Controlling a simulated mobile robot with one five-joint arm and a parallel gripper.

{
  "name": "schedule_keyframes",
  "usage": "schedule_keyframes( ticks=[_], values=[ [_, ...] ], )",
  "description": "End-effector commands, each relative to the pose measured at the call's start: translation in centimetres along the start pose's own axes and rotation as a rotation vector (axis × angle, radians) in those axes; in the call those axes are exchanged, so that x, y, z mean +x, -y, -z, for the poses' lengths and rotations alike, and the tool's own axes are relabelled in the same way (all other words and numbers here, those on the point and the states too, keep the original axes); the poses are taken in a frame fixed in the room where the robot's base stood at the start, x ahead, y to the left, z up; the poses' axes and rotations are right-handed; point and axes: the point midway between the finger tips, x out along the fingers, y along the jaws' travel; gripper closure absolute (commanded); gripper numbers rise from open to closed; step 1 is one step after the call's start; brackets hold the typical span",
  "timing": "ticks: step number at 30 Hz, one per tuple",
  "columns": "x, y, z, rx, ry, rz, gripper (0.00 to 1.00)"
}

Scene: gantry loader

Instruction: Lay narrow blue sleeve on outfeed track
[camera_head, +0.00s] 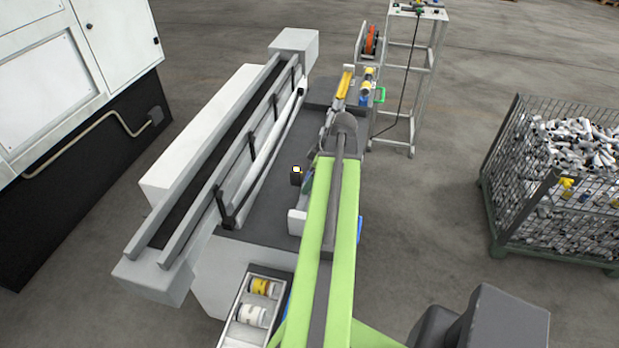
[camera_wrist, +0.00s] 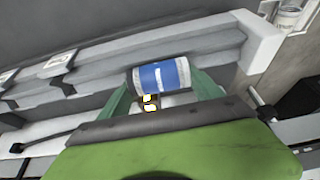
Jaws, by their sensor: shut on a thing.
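A short blue sleeve (camera_wrist: 162,76) with a white stripe and pale ends shows in the wrist view. My gripper (camera_wrist: 163,88) is shut on it, a green finger at each side. The sleeve appears in front of or over a grey stepped track (camera_wrist: 210,48) with a white end block (camera_wrist: 262,42); I cannot tell whether it touches the track. In the head view, my green arm hides most of the gripper and the sleeve. A long railed track (camera_head: 200,165) with a dark bed lies at the left there. I cannot tell which track is the outfeed.
A tray (camera_head: 238,333) with yellow and white sleeves stands at the front.

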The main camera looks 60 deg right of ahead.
Motion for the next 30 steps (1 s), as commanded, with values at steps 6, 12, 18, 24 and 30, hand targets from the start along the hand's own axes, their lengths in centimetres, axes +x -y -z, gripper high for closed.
schedule_keyframes(
  ticks=[6, 12, 18, 24, 30],
  values=[
    [0.0, 0.0, 0.1, -0.001, 0.000, 0.000, 0.83],
    [0.0, 0.0, 0.1, -0.001, 0.000, 0.000, 0.02],
    [0.1, 0.0, 0.1, -0.001, 0.000, 0.001, 0.00],
    [-1.1, 0.0, 0.2, -0.001, 0.000, 0.001, 0.00],
    [-4.6, 0.0, 0.4, 0.000, 0.000, 0.001, 0.00]
  ],
)
